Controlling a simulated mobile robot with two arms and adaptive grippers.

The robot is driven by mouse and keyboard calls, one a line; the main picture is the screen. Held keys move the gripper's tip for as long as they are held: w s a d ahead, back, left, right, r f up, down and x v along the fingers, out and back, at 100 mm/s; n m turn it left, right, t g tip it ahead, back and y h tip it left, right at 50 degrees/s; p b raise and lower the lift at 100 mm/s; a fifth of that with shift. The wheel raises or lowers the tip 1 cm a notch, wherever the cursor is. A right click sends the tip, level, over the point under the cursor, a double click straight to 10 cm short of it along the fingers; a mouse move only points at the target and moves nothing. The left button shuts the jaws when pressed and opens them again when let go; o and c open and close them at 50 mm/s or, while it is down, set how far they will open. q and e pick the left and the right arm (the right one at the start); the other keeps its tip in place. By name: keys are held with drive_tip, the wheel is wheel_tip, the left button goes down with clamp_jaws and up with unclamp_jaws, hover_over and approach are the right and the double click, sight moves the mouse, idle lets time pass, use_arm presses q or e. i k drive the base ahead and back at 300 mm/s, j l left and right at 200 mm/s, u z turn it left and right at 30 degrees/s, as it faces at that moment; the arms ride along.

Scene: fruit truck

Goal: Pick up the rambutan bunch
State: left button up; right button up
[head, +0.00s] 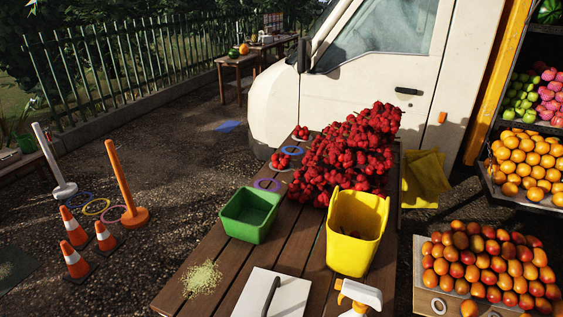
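A large heap of red rambutan bunches (345,158) lies on the far part of the wooden table, piled high towards the right edge. The near right side of the heap is partly hidden by a yellow bucket. Neither of my grippers shows in the head view.
A green bin (249,215) and the yellow bucket (355,232) stand on the table (221,262) in front of the heap. A white board with a dark handle (272,295) and a spray bottle (358,294) are nearest. Fruit crates stand right; cones stand left.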

sight(280, 161)
drive_tip(key=i+j+u, duration=0.2)
drive_tip(key=j+u, duration=0.15)
drive_tip(key=j, duration=0.25)
drive_tip(key=i+j+u, duration=0.35)
drive_tip(key=j, duration=0.25)
drive_tip(key=i+j+u, duration=0.75)
drive_tip(key=j, duration=0.2)
drive_tip(key=i+j+z, duration=0.2)
drive_tip(key=i, duration=0.25)
drive_tip(key=i+j+z, duration=0.2)
drive_tip(key=i, duration=0.2)
drive_tip(key=i+l+z, duration=0.25)
drive_tip(key=z, duration=0.15)
drive_tip(key=i+l+z, duration=0.1)
drive_tip(key=i+z, duration=1)
drive_tip(key=z, duration=0.2)
drive_tip(key=i+z, duration=0.4)
drive_tip(key=i+j+z, duration=0.15)
drive_tip(key=i+z, duration=0.2)
drive_tip(key=i, duration=0.2)
drive_tip(key=i+j+z, duration=0.4)
drive_tip(key=i+l, duration=0.05)
drive_tip(key=l, duration=0.05)
